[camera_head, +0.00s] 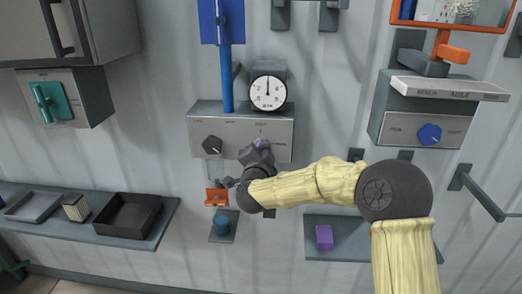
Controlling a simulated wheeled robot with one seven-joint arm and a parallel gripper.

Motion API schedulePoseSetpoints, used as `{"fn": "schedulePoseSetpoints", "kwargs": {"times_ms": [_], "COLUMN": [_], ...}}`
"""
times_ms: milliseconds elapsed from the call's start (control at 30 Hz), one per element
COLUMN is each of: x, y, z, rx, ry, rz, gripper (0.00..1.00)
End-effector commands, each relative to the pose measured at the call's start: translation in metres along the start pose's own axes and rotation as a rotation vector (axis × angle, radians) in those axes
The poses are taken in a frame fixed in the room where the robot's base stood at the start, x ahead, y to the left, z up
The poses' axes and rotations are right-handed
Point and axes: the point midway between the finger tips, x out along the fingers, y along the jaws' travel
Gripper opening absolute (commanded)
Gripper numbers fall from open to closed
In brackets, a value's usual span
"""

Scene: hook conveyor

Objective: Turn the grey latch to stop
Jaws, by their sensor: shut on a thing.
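A grey control panel (240,122) is on the wall below a round white gauge (268,92). My gripper (257,152) is at the panel's lower right part, under a small tick mark, and is shut on a control there. This appears to be the grey latch, a dark purplish-grey piece mostly hidden by my gripper. Its angle and the position it points to cannot be told. A dark grey knob (212,145) sits on the panel's left part, apart from my gripper.
A panel with a blue knob (429,134) is at the right, a teal handle (52,102) at the left. An orange piece (216,197) and a blue knob (222,224) sit below. A purple block (324,237) lies on a low shelf. A black tray (128,214) stands on the left shelf.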

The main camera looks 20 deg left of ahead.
Motion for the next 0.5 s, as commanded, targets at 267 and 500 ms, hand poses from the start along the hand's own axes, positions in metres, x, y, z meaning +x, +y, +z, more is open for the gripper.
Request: {"fn": "schedulePoseSetpoints", "kwargs": {"times_ms": [267, 500], "x": [-0.0003, -0.0004], "y": [-0.0006, -0.0017], "z": [0.001, 0.001], "rx": [-0.04, -0.157], "ry": [-0.001, 0.0], "rz": [-0.001, -0.004], "gripper": [0.0, 0.0]}}
